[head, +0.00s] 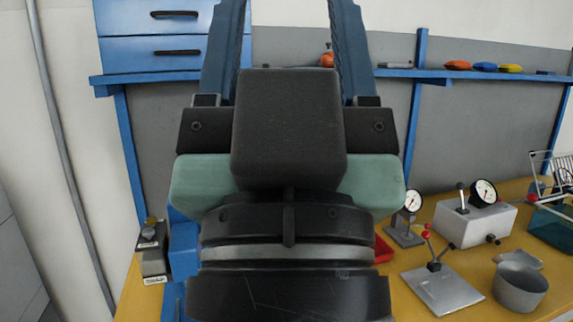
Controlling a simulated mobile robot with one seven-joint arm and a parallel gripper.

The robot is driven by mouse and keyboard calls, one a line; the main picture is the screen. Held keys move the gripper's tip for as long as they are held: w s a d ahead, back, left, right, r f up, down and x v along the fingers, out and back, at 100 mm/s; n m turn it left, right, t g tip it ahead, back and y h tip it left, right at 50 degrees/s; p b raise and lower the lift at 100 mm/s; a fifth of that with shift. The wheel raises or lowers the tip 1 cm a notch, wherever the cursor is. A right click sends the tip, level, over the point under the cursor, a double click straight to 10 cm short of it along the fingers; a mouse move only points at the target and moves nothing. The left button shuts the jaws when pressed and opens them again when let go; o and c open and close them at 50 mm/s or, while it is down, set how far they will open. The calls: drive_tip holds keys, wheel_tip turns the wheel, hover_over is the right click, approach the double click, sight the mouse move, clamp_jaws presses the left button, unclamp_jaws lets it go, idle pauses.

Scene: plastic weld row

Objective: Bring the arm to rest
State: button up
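My gripper (289,35) fills the middle of the head view, close to the camera, with its body low and its two blue fingers pointing up. The fingers stand wide apart, one on each side of the dark block of the gripper body. Nothing shows between them, but their tips are cut off by the top edge of the picture. The gripper hides the middle of the bench and part of the wall behind it.
A yellow bench (398,299) carries a grey box with a dial (475,222), a lever stand (437,285), a metal cup (519,289) and a small dark box (152,262). A blue shelf (437,76) and blue drawers (150,48) are behind.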

wheel_tip(320, 180, up, 14)
drive_tip(key=p, duration=1.2)
drive_tip(key=shift+f, duration=0.2)
